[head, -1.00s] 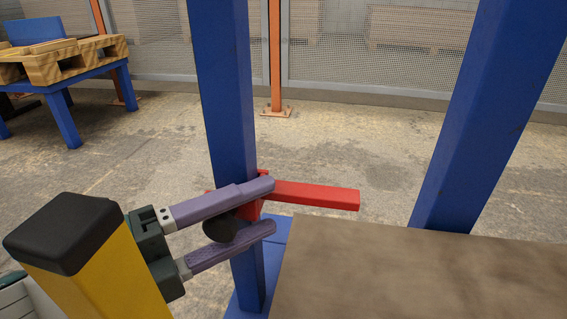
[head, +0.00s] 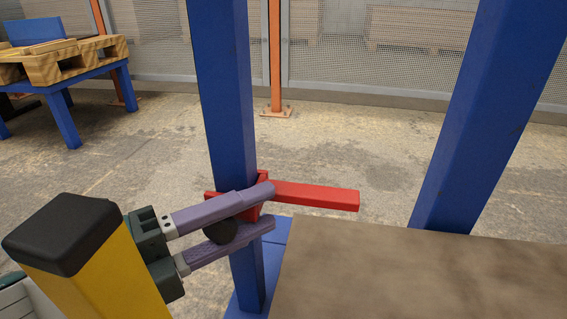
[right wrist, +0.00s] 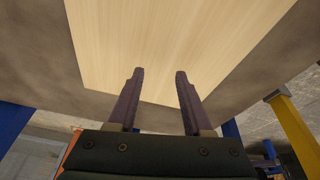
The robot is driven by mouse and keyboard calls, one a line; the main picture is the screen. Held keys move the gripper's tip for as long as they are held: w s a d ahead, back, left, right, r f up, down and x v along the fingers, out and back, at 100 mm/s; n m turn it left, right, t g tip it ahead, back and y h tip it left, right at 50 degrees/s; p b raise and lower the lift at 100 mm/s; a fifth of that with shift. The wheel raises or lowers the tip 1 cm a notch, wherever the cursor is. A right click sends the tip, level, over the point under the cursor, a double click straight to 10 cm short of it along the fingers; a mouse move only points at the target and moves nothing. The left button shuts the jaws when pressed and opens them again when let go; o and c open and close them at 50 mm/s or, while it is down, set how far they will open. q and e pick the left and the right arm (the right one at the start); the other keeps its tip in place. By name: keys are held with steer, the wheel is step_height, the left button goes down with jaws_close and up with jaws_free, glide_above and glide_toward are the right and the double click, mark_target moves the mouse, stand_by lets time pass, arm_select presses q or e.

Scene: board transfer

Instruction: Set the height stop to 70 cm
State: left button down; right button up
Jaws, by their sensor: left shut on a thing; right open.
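The height stop is a red clamp with a red arm (head: 318,196) pointing right, on the left blue post (head: 228,100). A dark round knob (head: 219,231) sits at its front. My left gripper (head: 266,208) is shut on the knob, with one purple finger above it and one below. The fingers cover part of the red clamp. No height marks can be read on the post. My right gripper (right wrist: 159,74) shows only in the right wrist view, open and empty. A pale wooden board (right wrist: 190,35) lies beyond its fingertips; I cannot tell the distance.
A brown-grey tabletop (head: 420,275) fills the lower right of the head view, beside the stop. A second blue post (head: 480,120) stands to the right. A wooden pallet (head: 75,62) rests on a blue stand at the back left. Mesh fencing (head: 350,50) runs along the back.

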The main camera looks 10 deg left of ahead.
stand_by(0.6)
arm_select(q)
step_height(320, 180, up, 26)
steer(key=p, duration=2.5)
steer(key=shift+f, duration=0.2)
arm_select(e)
step_height(320, 180, up, 25)
arm_select(q)
steer(key=shift+d, duration=0.1)
arm_select(e)
steer(key=shift+d, duration=0.1)
arm_select(q)
steer(key=c, duration=0.8)
jaws_free()
steer(key=o, duration=0.3)
steer(key=shift+f, duration=0.1)
